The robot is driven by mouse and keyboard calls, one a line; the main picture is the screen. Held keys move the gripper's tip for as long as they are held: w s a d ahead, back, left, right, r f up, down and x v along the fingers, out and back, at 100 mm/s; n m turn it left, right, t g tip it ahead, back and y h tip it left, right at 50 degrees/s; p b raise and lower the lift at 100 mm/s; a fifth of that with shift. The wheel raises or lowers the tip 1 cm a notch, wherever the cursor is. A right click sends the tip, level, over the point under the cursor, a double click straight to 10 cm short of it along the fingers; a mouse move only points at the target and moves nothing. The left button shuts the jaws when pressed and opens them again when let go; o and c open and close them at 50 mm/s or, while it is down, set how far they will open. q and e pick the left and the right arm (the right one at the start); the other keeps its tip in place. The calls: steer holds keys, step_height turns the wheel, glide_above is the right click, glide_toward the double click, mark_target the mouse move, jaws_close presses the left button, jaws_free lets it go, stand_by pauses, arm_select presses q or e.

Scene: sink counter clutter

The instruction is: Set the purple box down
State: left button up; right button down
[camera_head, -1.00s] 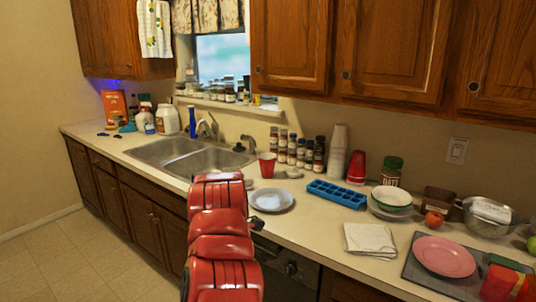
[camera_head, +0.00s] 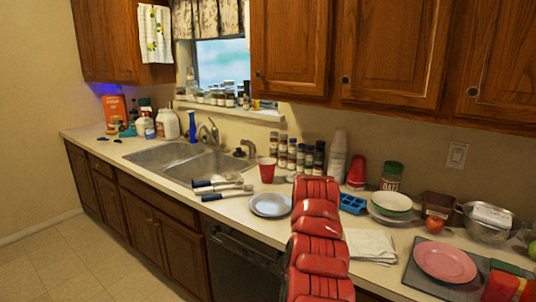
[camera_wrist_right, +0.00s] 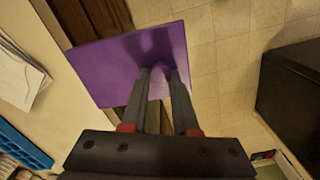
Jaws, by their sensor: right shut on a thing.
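The purple box (camera_wrist_right: 120,62) shows in the right wrist view as a flat purple face. My right gripper (camera_wrist_right: 158,78) is shut on it, with both dark fingers against the box. The box is off the counter, with the tiled floor and a brown cabinet front behind it. In the head view a red arm of mine reaches up over the counter's front edge; the box and the right gripper are hidden there. My left gripper does not show.
The counter holds a grey-blue plate (camera_head: 270,205), dark-handled utensils (camera_head: 225,194), a red cup (camera_head: 267,169), a partly hidden blue tray (camera_head: 353,204), a white cloth (camera_head: 371,246) and a pink plate (camera_head: 445,262).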

steer(key=d+m, duration=0.2)
steer(key=d+f+m, duration=0.1)
steer(key=d+m, duration=0.1)
steer(key=w+d+m, duration=0.1)
steer(key=d+m, duration=0.1)
steer(key=d, duration=0.1)
steer(key=shift+f, duration=0.3)
steer(key=shift+r, duration=0.1)
